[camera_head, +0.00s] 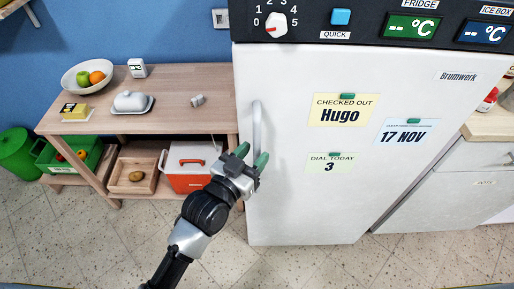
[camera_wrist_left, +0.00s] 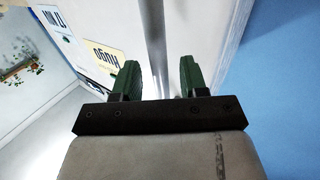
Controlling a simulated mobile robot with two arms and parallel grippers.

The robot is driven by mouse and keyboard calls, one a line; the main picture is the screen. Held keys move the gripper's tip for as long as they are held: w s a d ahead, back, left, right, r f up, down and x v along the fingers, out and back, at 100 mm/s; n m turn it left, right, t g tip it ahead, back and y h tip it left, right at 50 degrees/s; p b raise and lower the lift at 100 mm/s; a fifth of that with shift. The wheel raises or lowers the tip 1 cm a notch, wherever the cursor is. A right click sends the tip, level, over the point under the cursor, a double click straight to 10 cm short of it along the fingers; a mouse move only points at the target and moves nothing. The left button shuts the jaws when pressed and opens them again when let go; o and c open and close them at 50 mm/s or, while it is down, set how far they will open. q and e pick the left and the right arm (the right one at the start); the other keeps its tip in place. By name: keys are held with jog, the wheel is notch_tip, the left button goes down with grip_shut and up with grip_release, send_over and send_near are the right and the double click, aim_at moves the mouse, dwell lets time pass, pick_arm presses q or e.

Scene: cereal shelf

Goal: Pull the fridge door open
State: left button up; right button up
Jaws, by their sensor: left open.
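The white fridge door (camera_head: 300,190) is shut in the head view. Its grey vertical handle (camera_head: 257,125) is near the door's left edge. My left gripper (camera_head: 251,156) is at the lower end of the handle, with its green fingers open. In the left wrist view the handle (camera_wrist_left: 156,45) runs between the two spread fingers of the left gripper (camera_wrist_left: 157,80), with a gap to each finger. The lower end of the handle is partly hidden by the fingers in the head view. My right gripper is not in view.
The tiled floor in front is clear.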

pick_arm(q)
jog(key=shift+x, duration=0.9)
jog(key=shift+c, duration=0.2)
grip_shut()
